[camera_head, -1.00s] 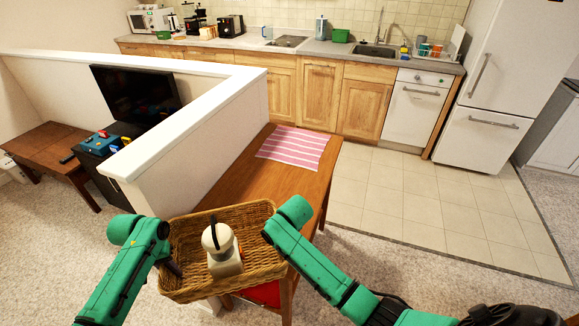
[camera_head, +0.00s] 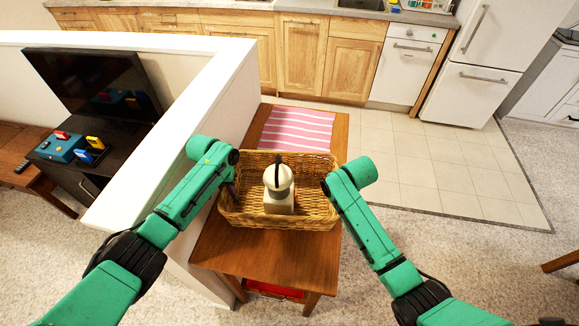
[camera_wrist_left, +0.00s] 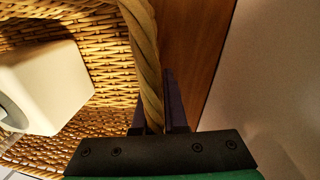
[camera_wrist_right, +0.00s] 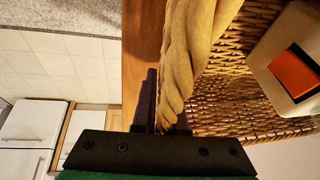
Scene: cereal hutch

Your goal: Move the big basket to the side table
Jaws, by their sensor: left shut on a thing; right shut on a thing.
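The big wicker basket (camera_head: 318,217) is over the wooden side table (camera_head: 262,258) in the head view, level, between my two arms. I cannot tell whether it rests on the table or hangs just above it. A white and beige object with a dark top (camera_head: 279,190) stands inside it. My left gripper (camera_wrist_left: 158,118) is shut on the basket's left rim (camera_wrist_left: 143,40). My right gripper (camera_wrist_right: 160,122) is shut on the right rim (camera_wrist_right: 190,50). In the head view the left gripper (camera_head: 234,190) shows beside the rim; the right fingertips are mostly hidden.
A pink striped cloth (camera_head: 298,128) lies on the table behind the basket. A white-topped half wall (camera_head: 190,120) runs close along the left. A TV (camera_head: 95,85) and a dark cabinet stand beyond it. Tiled floor (camera_head: 440,175) lies open to the right.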

